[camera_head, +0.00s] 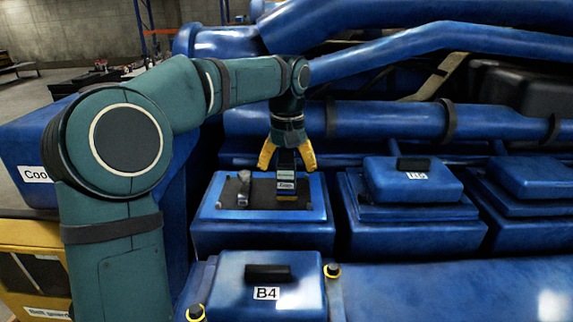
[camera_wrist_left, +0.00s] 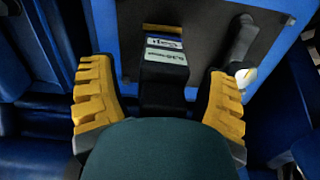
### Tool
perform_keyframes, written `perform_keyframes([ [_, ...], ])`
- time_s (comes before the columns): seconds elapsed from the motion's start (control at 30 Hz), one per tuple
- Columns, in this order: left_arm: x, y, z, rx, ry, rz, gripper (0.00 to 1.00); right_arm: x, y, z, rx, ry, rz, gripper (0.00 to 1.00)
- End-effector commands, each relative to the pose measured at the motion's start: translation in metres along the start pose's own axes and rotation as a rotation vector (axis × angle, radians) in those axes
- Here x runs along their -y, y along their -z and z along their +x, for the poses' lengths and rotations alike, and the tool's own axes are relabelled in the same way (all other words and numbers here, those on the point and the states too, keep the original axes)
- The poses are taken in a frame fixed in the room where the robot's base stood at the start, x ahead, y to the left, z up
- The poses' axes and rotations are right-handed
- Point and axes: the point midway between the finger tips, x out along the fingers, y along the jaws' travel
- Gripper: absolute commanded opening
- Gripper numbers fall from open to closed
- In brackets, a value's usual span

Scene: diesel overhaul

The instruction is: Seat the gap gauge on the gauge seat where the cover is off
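The gap gauge (camera_head: 286,184) is a dark upright block with pale labels and a yellow foot. It stands on the dark top of the uncovered blue housing (camera_head: 232,213), which appears to be the gauge seat; whether it is fully seated I cannot tell. My left gripper (camera_head: 287,157) is above it, pointing down, with yellow fingers spread around its upper end. In the left wrist view, the gauge (camera_wrist_left: 165,75) lies between the fingers (camera_wrist_left: 159,105), with gaps on both sides. My right gripper is not in view.
A grey post (camera_head: 243,188) stands on the same dark plate, left of the gauge; it also shows in the wrist view (camera_wrist_left: 238,45). Covered blue housings stand to the right (camera_head: 412,181), and a cover labelled B4 (camera_head: 230,285) is in front. Blue pipes (camera_head: 380,122) run behind.

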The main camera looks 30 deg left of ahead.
Motion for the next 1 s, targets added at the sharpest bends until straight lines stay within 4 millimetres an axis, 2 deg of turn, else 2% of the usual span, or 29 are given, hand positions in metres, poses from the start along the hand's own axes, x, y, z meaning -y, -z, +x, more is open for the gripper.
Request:
perform_keyframes([
  [0.37,0.0,0.0,-0.007,-0.001,-0.001,0.001,0.75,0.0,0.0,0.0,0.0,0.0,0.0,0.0],
  [0.47,-0.001,0.0,-0.019,-0.004,-0.002,0.001,0.75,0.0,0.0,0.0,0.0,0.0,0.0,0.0],
  [0.8,-0.001,0.001,-0.087,-0.005,-0.003,0.0,0.75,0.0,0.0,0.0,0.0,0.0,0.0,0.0],
  [1.0,-0.001,0.001,-0.111,-0.003,-0.002,0.001,0.75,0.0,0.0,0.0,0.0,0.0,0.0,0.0],
])
